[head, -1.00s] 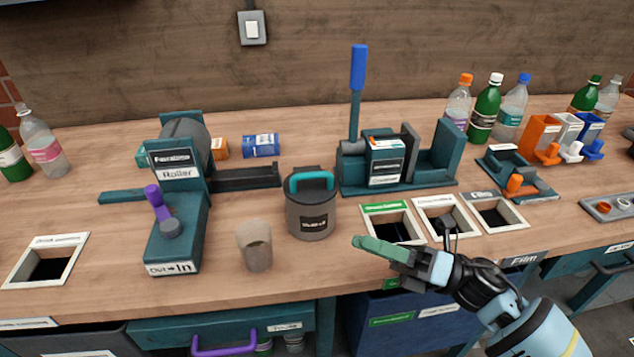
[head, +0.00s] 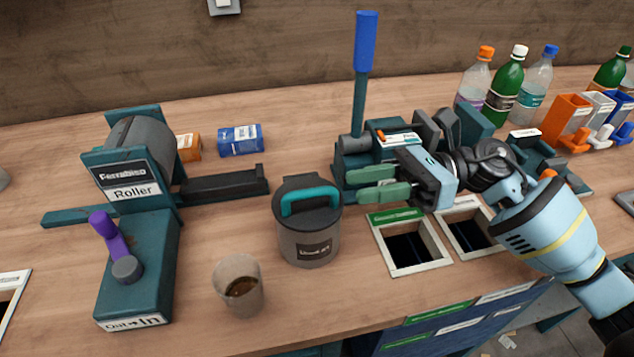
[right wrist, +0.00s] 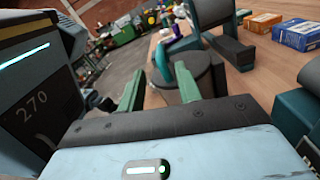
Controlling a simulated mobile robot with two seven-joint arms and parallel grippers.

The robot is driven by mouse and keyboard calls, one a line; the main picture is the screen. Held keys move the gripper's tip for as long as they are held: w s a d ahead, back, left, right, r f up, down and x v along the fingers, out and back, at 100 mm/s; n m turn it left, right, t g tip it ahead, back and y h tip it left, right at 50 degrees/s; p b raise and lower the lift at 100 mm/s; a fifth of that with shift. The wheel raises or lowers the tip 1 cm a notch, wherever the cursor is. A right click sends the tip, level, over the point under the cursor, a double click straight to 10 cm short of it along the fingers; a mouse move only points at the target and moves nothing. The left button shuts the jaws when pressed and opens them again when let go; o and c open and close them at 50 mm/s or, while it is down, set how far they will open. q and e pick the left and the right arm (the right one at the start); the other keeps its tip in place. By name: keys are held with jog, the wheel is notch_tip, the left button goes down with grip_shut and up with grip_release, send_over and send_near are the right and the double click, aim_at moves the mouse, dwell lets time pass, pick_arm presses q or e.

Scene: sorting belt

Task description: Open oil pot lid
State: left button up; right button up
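The oil pot (head: 308,243) is a dark grey round pot with a label on its front, standing upright on the bench. Its lid (head: 318,219) is on, with a teal loop handle (head: 309,197) on top. My right gripper (head: 356,184) is to the right of the pot, with its green fingers apart, empty, and pointing left toward the handle. It does not touch the pot. In the right wrist view the lid (right wrist: 203,68) shows ahead, between and beyond the fingers. My left gripper is not in view.
A cup with brown liquid (head: 239,288) stands front left of the pot. The roller machine (head: 135,235) is at left, and a press with a blue lever (head: 365,45) is behind. Bench openings (head: 410,262) are at right. Several bottles (head: 506,85) stand at the back right.

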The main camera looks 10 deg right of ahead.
aim_at(319, 188)
jog(key=shift+s+a+r, duration=0.1)
jog(key=shift+a, duration=0.3)
jog(key=a+p, duration=0.1)
jog(key=a, duration=0.4)
jog(key=shift+a+p, duration=0.3)
jog(key=shift+a, duration=0.55)
grip_shut()
